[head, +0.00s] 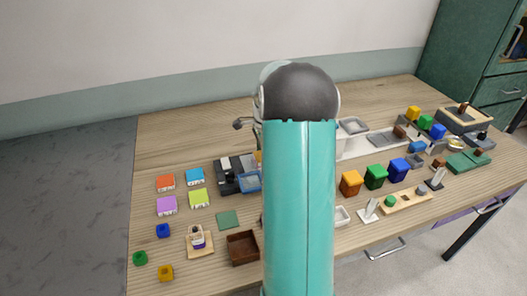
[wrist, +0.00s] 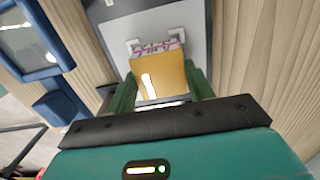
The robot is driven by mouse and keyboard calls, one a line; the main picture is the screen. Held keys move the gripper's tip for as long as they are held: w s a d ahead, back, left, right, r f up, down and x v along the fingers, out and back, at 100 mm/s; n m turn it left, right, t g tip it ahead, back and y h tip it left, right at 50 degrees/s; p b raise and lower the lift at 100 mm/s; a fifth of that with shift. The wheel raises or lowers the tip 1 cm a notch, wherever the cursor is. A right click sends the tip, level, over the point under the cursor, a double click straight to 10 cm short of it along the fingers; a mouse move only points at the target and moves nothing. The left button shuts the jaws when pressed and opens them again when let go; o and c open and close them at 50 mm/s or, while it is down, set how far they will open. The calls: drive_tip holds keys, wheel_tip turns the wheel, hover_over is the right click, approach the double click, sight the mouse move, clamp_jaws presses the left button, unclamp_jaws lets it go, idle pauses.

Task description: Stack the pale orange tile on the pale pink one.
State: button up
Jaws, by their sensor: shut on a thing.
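In the wrist view, the pale orange tile (wrist: 158,78) is between the two green fingers of my gripper (wrist: 162,92), which is shut on it. Just beyond its far edge a narrow patterned strip in pink and white (wrist: 155,48) shows, between small white brackets. It may be the edge of the pale pink tile, but the orange tile covers most of what lies there. I cannot tell whether the two touch. In the head view my teal arm hides my gripper and most of this spot.
Under the tile is a grey plate (wrist: 195,45) on the wooden table. A blue-framed tray (wrist: 62,60) is at left in the wrist view. In the head view, coloured tiles (head: 167,205), a brown box (head: 242,248) and several coloured blocks (head: 375,176) stand around.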

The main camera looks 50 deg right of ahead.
drive_tip(key=o, duration=1.1)
drive_tip(key=shift+o, duration=0.2)
wheel_tip(320, 180, up, 14)
drive_tip(key=shift+s+d, duration=0.15)
drive_tip(key=shift+d, duration=0.2)
drive_tip(key=shift+f, duration=0.1)
